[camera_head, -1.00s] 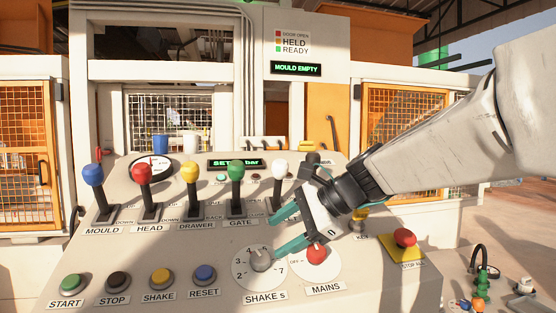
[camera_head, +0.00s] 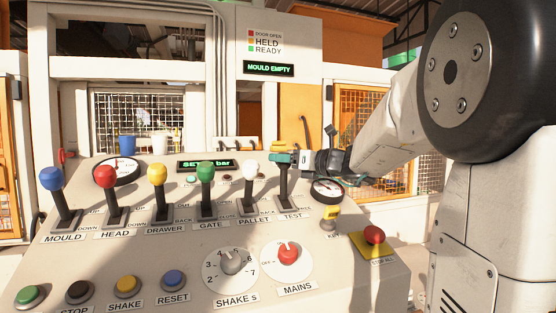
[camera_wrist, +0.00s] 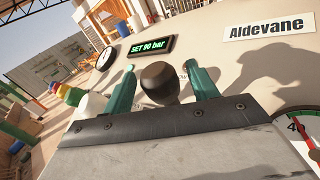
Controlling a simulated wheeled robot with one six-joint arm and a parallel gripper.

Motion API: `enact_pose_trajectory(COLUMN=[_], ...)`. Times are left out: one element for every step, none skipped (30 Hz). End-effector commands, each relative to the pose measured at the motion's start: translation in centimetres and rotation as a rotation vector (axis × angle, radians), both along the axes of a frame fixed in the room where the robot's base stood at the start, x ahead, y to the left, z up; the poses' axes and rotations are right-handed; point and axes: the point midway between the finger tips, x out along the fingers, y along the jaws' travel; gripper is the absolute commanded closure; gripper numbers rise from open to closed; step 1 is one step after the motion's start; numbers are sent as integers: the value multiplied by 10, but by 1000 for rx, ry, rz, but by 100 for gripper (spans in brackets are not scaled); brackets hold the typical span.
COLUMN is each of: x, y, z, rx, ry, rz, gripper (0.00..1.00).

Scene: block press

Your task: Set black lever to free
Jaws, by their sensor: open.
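The black lever shows in the wrist view as a dark round knob (camera_wrist: 158,82). In the head view its shaft (camera_head: 284,188) rises nearly upright from the slot above the TEST label, and its knob is hidden by my gripper. My gripper (camera_head: 283,156) is at the top of this lever, reaching in from the right. In the wrist view my gripper (camera_wrist: 160,88) is open, with one teal finger on each side of the knob. A gap shows on both sides of the knob. The position marks beside the lever are too small to read.
The white PALLET lever (camera_head: 248,185) stands just left, then the green GATE lever (camera_head: 206,185) and more levers. A gauge (camera_head: 327,190), a key switch (camera_head: 329,218) and the red stop button (camera_head: 374,235) are right of the black lever. The MAINS dial (camera_head: 288,257) lies in front.

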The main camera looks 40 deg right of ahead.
Motion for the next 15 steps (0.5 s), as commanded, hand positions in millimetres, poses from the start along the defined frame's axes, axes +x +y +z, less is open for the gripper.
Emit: enact_pose_trajectory(x=[7,11,15,18,20,22,24,25,25,26,26,26,26,26,26], y=[3,4,6,6,7,8,8,8,9,9,9,9,9,9,9], z=[0,0,0,0,0,0,0,0,0,0,0,0,0,0,0], rx=[0,-1,-1,-1,-1,-2,-2,-2,-2,-3,-3,-3,-3,-3,-3], ry=[0,-1,-1,0,0,0,0,0,-1,-1,-1,-1,-1,-1,-1], rz=[3,3,3,2,1,1,1,1,1,1,1,0,0,0,0], gripper=[41,41,41,41,41,41,41,41,41,41,41,41,41,41,41])
